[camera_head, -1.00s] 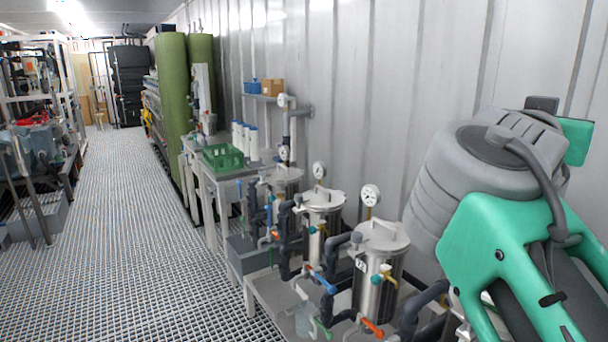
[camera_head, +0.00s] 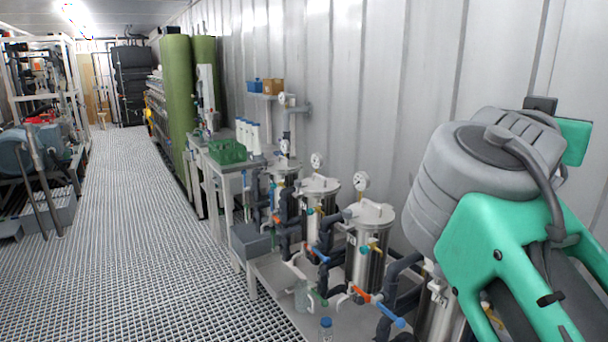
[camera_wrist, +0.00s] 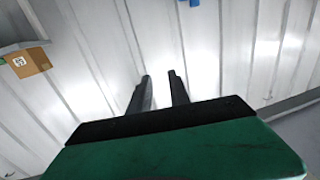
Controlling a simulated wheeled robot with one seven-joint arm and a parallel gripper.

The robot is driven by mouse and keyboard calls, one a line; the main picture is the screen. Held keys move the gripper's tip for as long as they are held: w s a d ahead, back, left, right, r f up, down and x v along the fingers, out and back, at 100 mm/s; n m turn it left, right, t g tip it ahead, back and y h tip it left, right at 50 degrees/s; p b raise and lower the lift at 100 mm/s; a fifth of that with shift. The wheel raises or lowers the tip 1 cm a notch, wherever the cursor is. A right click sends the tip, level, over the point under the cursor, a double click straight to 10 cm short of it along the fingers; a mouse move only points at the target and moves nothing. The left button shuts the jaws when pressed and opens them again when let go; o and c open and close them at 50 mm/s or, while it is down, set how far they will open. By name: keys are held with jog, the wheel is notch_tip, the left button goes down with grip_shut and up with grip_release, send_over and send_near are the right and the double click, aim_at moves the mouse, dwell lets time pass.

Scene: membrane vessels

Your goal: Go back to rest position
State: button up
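My gripper (camera_wrist: 160,78) shows in the wrist view with two dark fingers apart and nothing between them. It faces the white ribbed wall. My green and grey arm is folded up at the right of the head view; the fingers are hidden there. Steel membrane vessels with round gauges stand in a row along the wall, the nearest fully seen one (camera_head: 376,250) left of my arm. Another vessel (camera_head: 437,312) is partly hidden behind my arm.
A bottle with a blue cap (camera_head: 326,330) stands on the low bench. A green crate (camera_head: 227,151) sits on a table farther back. A cardboard box (camera_wrist: 28,62) rests on a wall shelf. The grating floor (camera_head: 130,240) is clear at left; racks (camera_head: 45,110) line the far left.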

jog(key=w+a+f+n+g+y+p, duration=0.1)
jog(key=w+a+f+n+y+p, duration=0.2)
jog(key=f, duration=0.4)
jog(key=w+a+f+n+y, duration=0.1)
jog(key=a+f+y, duration=0.25)
jog(key=f, duration=0.35)
jog(key=w+a+f+n+g+y+p, duration=0.1)
jog(key=w+a+f+n+y+p, duration=0.15)
jog(key=a+f, duration=0.35)
jog(key=s+a+f+n+g+y+p, duration=0.1)
jog(key=s+a+f+g+y, duration=0.1)
jog(key=s+f, duration=0.5)
jog(key=s+a+f+n+g+y+p, duration=0.1)
jog(key=s+a+f+g, duration=0.3)
jog(key=f, duration=1)
jog(key=s+a+n+y, duration=0.1)
jog(key=s+a, duration=0.1)
jog(key=s, duration=0.1)
jog(key=shift+a+f+g, duration=0.15)
jog(key=shift+a+g, duration=0.1)
jog(key=shift+g, duration=0.15)
